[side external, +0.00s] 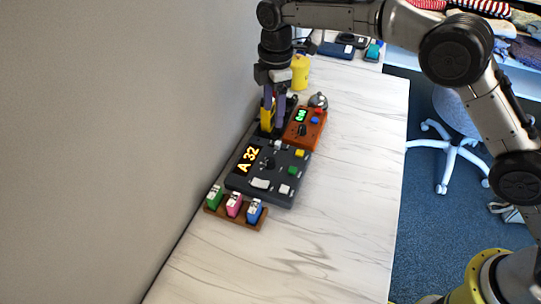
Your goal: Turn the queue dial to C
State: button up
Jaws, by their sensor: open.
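A dark grey queue panel (240,184) lies on the counter, with an orange display reading "A 32" (248,159). A small black dial (268,163) sits right of the display; its pointer setting is too small to read. The panel also carries a green button (292,170), a yellow button (299,153) and several pale keys. My gripper (272,131) points down at the panel's far edge, beyond the dial and apart from it. It is open. A yellow thing (266,115) shows at its left finger; I cannot tell whether they touch.
An orange box (311,133) with a green readout and a black knob stands beside the gripper. A brown rack (224,214) holds green, pink and blue blocks in front of the panel. A yellow canister (300,72) stands behind. The wall is close on the left; the counter's right side is clear.

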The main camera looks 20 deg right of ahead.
aim_at(270, 160)
jog(key=f, duration=1)
jog(key=a+f, duration=0.1)
jog(key=f, duration=0.4)
jog(key=shift+s+f, duration=0.35)
jog(key=shift+s, duration=0.05)
jog(key=shift+c, duration=0.2)
grip_shut()
